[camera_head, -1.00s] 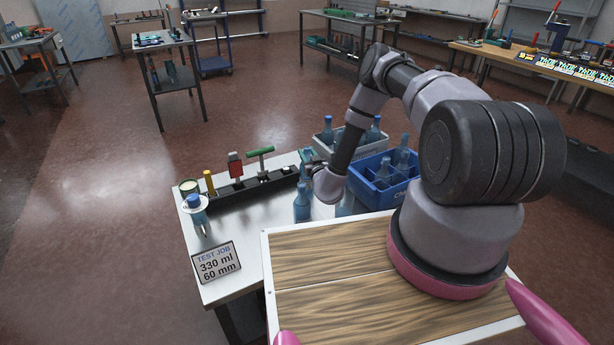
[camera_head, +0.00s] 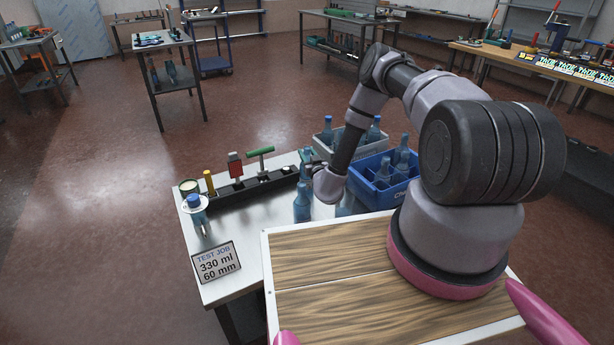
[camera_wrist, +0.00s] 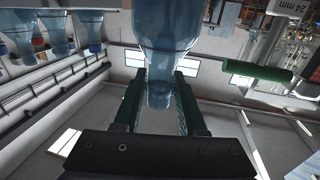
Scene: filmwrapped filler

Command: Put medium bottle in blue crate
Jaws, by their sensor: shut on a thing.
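My gripper (camera_head: 311,168) is low over the table, its tips partly hidden in the head view. In the wrist view my gripper (camera_wrist: 158,108) is shut on the narrow neck of a clear blue bottle (camera_wrist: 165,30), between its two green-padded fingers. In the head view this seems to be the bluish bottle (camera_head: 306,157) at the tips; its lower part is hidden. Another blue bottle (camera_head: 302,208) stands in front, and a paler one (camera_head: 345,206) is to the right. The blue crate (camera_head: 378,198) stands right of my gripper and holds several bottles.
A grey crate (camera_head: 325,146) with bottles stands behind the blue crate. A black tool rack (camera_head: 240,192) with upright handles runs along the table's left back. A white-collared bottle (camera_head: 196,212) and a sign (camera_head: 216,262) are at the left. Bare tabletop (camera_head: 255,225) lies between.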

